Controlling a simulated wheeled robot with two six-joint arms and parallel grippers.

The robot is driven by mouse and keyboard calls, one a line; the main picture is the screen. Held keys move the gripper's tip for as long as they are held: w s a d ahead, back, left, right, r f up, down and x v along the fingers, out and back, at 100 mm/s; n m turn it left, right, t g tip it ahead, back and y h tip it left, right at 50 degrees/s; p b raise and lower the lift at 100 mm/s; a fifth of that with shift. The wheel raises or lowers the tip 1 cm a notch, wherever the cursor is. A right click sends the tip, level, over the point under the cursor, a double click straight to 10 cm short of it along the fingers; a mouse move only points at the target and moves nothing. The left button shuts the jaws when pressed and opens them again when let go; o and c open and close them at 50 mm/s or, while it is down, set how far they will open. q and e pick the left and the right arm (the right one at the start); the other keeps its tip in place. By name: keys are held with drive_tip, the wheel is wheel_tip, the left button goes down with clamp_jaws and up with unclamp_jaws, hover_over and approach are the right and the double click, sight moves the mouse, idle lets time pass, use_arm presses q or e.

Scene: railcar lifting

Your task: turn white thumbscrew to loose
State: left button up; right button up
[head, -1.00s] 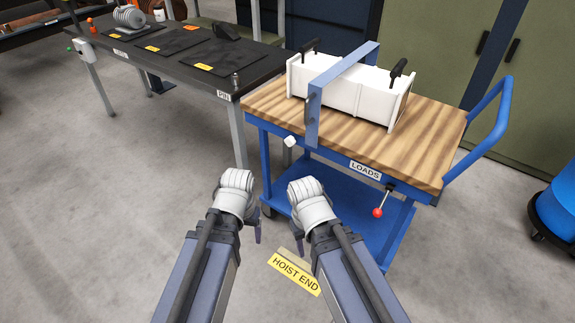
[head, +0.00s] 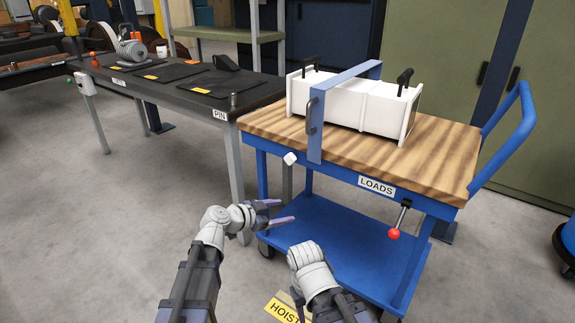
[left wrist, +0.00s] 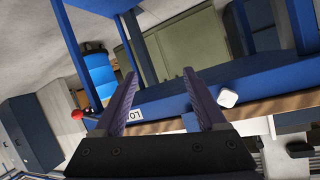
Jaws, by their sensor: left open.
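The blue cart (head: 350,250) has a wooden top (head: 440,165) carrying a white box (head: 360,105) with black handles under the bracket. A red-knobbed lever (head: 394,233) hangs from its front. A dark workbench (head: 180,95) stands left. The floor at left is clear.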

sight(290, 159)
use_arm(q)
drive_tip(key=w+a+r+m+t, duration=0.2)
drive_tip(key=w+r+t, duration=0.4)
drive_tip(key=w+r, duration=0.25)
drive_tip(key=shift+h, duration=0.3)
drive_tip(key=shift+x, duration=3.55)
drive_tip(key=shift+s+d, duration=0.1)
drive_tip(key=shift+c, duration=0.3)
clamp_jaws()
